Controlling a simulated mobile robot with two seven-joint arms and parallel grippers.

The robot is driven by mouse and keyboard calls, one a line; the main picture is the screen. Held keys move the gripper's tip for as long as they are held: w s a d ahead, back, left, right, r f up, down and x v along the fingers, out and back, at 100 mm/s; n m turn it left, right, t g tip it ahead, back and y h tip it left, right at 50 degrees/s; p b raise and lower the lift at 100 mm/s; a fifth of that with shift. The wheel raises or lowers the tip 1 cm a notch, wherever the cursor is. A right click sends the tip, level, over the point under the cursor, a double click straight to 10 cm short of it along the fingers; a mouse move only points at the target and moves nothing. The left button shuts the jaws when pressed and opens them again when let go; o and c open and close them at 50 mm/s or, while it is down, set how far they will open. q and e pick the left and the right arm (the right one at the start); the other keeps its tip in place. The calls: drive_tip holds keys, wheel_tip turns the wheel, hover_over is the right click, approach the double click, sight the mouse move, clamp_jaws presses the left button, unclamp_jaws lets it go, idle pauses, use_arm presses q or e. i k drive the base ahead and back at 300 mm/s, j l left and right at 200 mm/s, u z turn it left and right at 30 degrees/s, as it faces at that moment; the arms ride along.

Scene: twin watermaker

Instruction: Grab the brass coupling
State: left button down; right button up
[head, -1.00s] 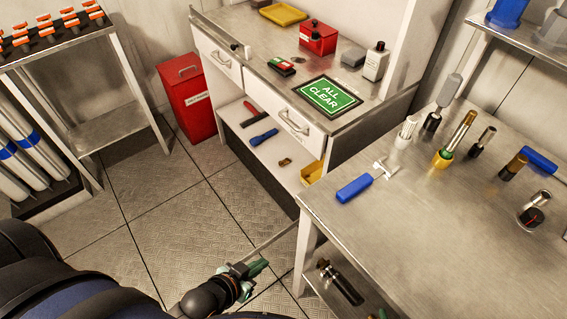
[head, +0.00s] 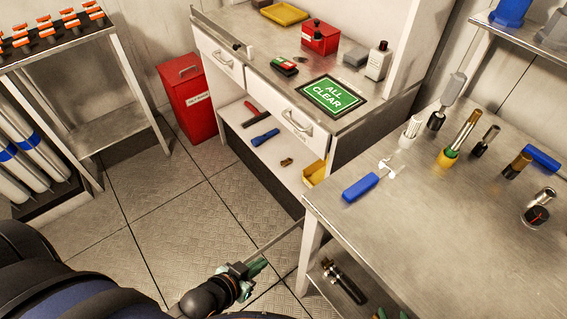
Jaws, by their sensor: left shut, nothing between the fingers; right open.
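I cannot tell for sure which piece is the brass coupling. A small brass-brown piece (head: 286,162) lies on the low open shelf under the drawer counter. My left gripper (head: 256,268) is shut and empty, low over the floor left of the bench, apart from all of these.
The right bench (head: 420,230) also holds a blue-handled tool (head: 362,187) and several upright fittings. A dark tool (head: 343,281) lies below its top. A yellow bin (head: 314,173) stands right of the small brass-brown piece. A red bin (head: 187,98) stands on open floor.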

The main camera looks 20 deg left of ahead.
sight(288, 161)
drive_tip(key=k+j, duration=0.1)
drive_tip(key=j, duration=0.75)
drive_tip(key=k+j+z, duration=0.15)
drive_tip(key=j, duration=0.75)
drive_tip(key=i+j, duration=0.1)
drive_tip(key=j, duration=0.2)
drive_tip(key=i+j+z, duration=0.1)
drive_tip(key=j, duration=0.55)
drive_tip(key=i+j, duration=0.15)
drive_tip(key=j, duration=0.15)
drive_tip(key=i+j+z, duration=0.1)
drive_tip(key=j, duration=0.2)
drive_tip(key=i+j+z, duration=0.1)
drive_tip(key=i+j, duration=0.1)
drive_tip(key=j, duration=0.1)
